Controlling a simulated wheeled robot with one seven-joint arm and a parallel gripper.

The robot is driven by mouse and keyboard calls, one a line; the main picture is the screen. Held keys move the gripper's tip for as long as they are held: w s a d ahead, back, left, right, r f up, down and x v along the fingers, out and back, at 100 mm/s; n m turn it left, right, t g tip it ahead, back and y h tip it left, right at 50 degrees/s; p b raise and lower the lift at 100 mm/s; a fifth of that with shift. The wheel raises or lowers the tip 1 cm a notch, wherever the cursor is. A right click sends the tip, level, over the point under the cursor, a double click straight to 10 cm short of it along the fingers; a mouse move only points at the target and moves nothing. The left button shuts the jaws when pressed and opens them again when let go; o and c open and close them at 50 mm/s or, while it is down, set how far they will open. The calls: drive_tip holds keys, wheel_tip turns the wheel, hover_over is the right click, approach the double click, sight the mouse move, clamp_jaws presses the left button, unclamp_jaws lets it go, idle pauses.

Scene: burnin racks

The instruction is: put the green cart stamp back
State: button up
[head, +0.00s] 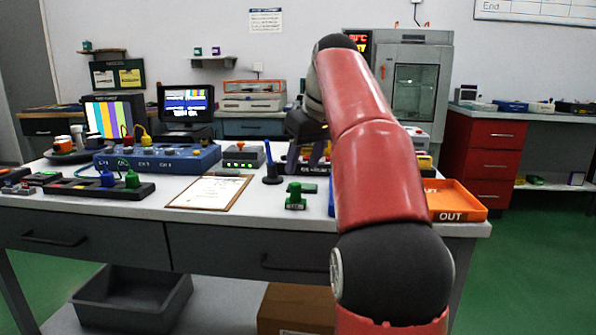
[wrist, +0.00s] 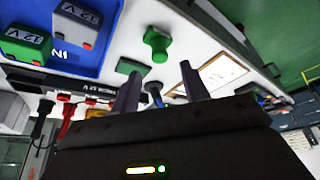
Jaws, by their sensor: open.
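The green stamp (head: 295,197) stands upright on the white table near its front edge, right of the clipboard. In the wrist view the green stamp (wrist: 157,43) shows beyond my fingertips, apart from them. A flat green pad (head: 309,188) lies just behind it; the pad also shows in the wrist view (wrist: 129,67). My gripper (head: 316,156) is above the table, behind and a little right of the stamp. In the wrist view its two fingers (wrist: 158,80) are spread with nothing between them. My arm hides part of the table to the right.
A clipboard (head: 210,191) lies left. A blue tray (wrist: 90,62) marked IN holds 12 V blocks, mostly hidden behind my arm in the head view. An orange OUT tray (head: 457,208) sits at the right edge.

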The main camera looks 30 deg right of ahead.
drive_tip(key=p+v, duration=0.1)
drive_tip(key=v, duration=0.4)
drive_tip(key=shift+w, duration=0.1)
drive_tip(key=shift+f, duration=0.1)
drive_tip(key=s+a+f+m, duration=0.2)
drive_tip(key=s+a+f, duration=1.1)
drive_tip(key=a+f, duration=0.15)
drive_tip(key=s+a+f+t, duration=0.1)
drive_tip(key=s+a+f, duration=0.1)
drive_tip(key=s+f, duration=0.7)
wheel_tip(320, 180, down, 4)
drive_tip(key=shift+f+h, duration=0.15)
drive_tip(key=shift+h, duration=0.25)
drive_tip(key=shift+c, duration=0.3)
